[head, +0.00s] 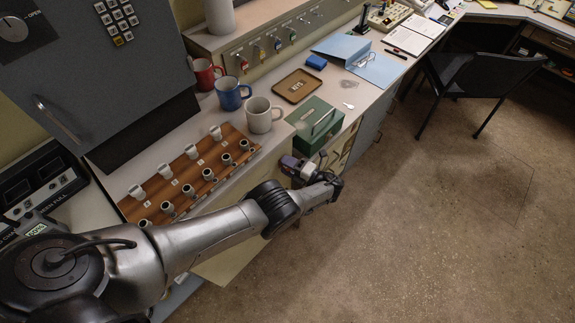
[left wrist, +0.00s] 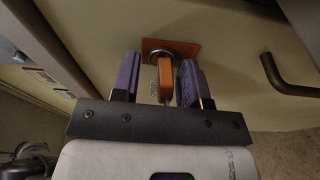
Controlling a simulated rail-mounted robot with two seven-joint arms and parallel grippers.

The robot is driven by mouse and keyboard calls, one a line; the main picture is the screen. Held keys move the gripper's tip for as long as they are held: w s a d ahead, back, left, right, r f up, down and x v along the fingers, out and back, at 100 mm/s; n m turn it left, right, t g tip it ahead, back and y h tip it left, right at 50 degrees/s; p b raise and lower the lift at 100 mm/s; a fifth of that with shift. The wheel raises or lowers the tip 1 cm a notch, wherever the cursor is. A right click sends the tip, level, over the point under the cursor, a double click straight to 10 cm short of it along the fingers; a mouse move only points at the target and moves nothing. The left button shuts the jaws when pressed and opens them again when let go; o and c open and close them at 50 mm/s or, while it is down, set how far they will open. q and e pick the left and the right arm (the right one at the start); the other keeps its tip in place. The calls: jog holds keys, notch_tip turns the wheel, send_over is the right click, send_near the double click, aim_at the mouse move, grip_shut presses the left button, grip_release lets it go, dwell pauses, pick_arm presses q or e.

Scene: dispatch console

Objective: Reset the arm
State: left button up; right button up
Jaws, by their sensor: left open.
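My left arm reaches from the lower left along the front of the desk in the head view. Its gripper (head: 290,165) is at the desk front, below the green box. In the left wrist view the left gripper (left wrist: 160,80) is open, with one purple-padded finger on each side of an orange key-like piece (left wrist: 166,76). This piece stands out from a round metal lock (left wrist: 170,54) on an orange plate (left wrist: 188,46), on a pale panel. Gaps show between the fingers and the orange piece. My right gripper is in neither view.
A dark bar handle (left wrist: 286,82) stands out from the panel to the right. On the desk are a green box (head: 315,124), a brown tray (head: 298,86), mugs (head: 262,114) and a wooden rack (head: 190,170) of small cups. A black chair (head: 466,78) stands on open floor.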

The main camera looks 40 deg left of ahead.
pick_arm(q)
jog(key=shift+d, duration=0.15)
jog(key=shift+w+d, duration=0.1)
jog(key=shift+d, duration=0.05)
jog(key=shift+b+v, duration=0.55)
jog(key=shift+v, duration=0.5)
jog(key=b+v, duration=0.2)
jog(key=v, duration=0.2)
jog(key=shift+d, duration=0.2)
